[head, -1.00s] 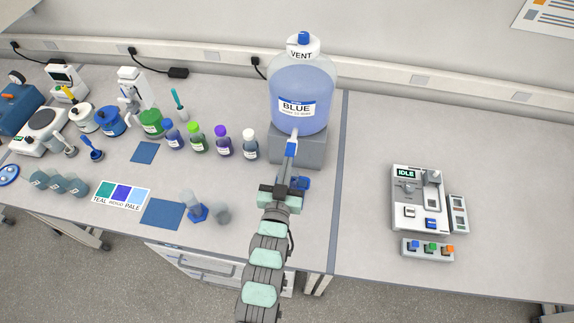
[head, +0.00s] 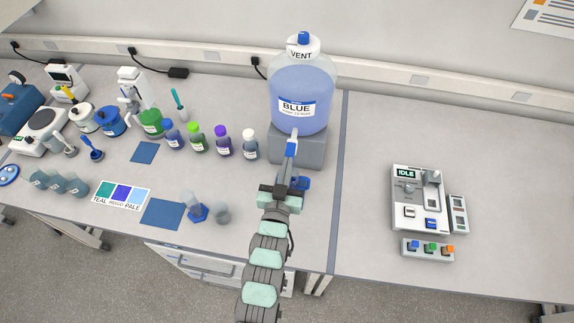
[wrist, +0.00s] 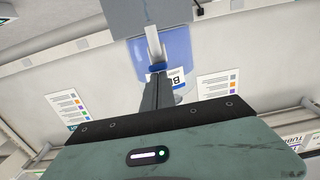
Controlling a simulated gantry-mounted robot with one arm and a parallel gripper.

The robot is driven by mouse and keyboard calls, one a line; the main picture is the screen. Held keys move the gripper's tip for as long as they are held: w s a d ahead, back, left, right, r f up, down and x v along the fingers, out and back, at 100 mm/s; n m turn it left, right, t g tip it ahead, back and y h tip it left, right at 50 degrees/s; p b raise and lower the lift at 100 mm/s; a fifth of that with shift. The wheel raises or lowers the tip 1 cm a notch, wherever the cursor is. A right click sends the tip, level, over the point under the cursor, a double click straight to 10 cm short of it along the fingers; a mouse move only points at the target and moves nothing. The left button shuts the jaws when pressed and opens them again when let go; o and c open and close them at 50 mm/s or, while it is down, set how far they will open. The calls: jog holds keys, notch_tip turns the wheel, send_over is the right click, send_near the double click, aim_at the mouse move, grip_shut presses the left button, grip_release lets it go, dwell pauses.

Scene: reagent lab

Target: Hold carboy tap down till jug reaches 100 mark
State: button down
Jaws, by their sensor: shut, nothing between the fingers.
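The carboy (head: 300,88) of blue liquid, labelled BLUE, stands on a grey block (head: 298,150) at the back of the bench. Its white spout and blue tap (head: 291,149) point toward the front. My gripper (head: 289,166) is shut and empty, with its fingertips at the tap; whether they press it down cannot be told. The wrist view shows the shut fingers (wrist: 158,90) close to the blue tap (wrist: 156,69). A blue-based vessel, likely the jug (head: 302,183), stands below the tap, mostly hidden behind my gripper. Its level and marks cannot be read.
Several bottles (head: 196,140) stand left of the carboy. Two small clear vessels (head: 222,212) stand near the front edge by a blue mat (head: 162,214). A device reading IDLE (head: 420,198) is on the right bench. The bench between carboy and device is clear.

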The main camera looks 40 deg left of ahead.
dwell(0.7)
jog(key=s+d+r+b, duration=0.1)
jog(key=s+d+r, duration=0.3)
jog(key=s, duration=0.5)
jog(key=shift+d, duration=1.15)
jog(key=shift+w+r, duration=0.1)
jog(key=shift+r, duration=0.05)
dwell(0.7)
